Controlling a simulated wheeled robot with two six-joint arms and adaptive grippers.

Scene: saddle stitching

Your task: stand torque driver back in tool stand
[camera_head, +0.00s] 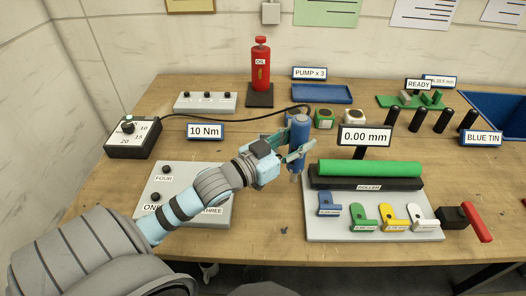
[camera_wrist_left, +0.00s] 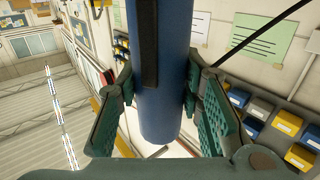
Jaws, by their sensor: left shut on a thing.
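The blue torque driver (camera_head: 299,131) is upright in my left gripper (camera_head: 298,153), in front of the back row of items. The left wrist view shows its blue body (camera_wrist_left: 168,100) with a black strip, between the green pads of both fingers (camera_wrist_left: 160,105). A black cable runs from the driver's top to the control box (camera_head: 133,137) marked 10 and 20. I cannot clearly make out a tool stand for the driver. My right gripper is not in view.
The green roller (camera_head: 370,168) on its plate stands just right of the driver, with the 0.00 mm sign (camera_head: 366,135) behind it. A grey plate (camera_head: 222,214) lies under my left arm. A red oil bottle (camera_head: 261,70) and blue tray (camera_head: 322,94) are behind.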

